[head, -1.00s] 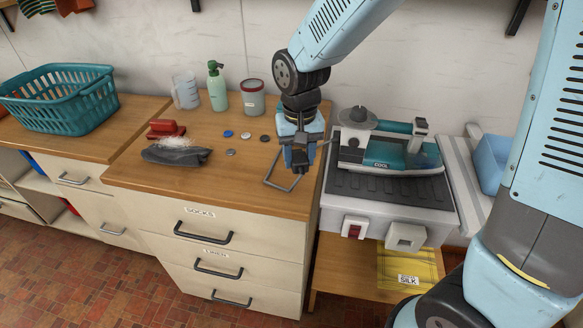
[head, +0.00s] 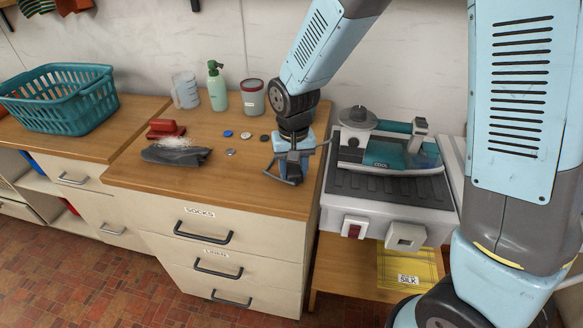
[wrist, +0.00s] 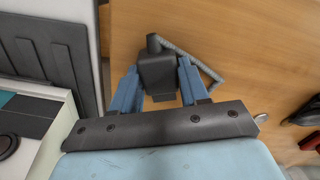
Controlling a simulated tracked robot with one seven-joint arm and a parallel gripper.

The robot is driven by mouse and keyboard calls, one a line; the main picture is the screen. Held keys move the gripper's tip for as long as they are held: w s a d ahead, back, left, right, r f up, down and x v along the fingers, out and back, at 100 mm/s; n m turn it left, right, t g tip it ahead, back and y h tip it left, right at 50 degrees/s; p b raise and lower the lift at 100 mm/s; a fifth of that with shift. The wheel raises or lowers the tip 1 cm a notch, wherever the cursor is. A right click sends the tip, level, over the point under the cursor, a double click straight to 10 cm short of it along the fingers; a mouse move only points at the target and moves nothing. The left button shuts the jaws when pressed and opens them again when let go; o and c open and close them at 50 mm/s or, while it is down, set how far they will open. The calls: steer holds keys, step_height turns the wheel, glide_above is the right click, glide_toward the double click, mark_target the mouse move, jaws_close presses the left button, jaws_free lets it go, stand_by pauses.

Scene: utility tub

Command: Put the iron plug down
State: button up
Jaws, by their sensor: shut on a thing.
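My gripper (head: 290,172) is low over the front right part of the wooden counter (head: 235,185). In the wrist view its two blue fingers (wrist: 160,88) are shut on the black iron plug (wrist: 158,70), one on each side. I cannot tell whether the plug touches the counter. The teal iron (head: 392,155), marked COOL, rests on the grey ironing station (head: 390,188) to the right.
Several round discs (head: 245,135), a dark cloth (head: 172,156) and a red brush (head: 165,128) lie left of my gripper. The counter's front left is clear.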

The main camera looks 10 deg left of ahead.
mark_target(293, 168)
steer(key=shift+f, duration=0.1)
steer(key=o, duration=1.1)
steer(key=shift+c, duration=0.2)
step_height(293, 168, up, 12)
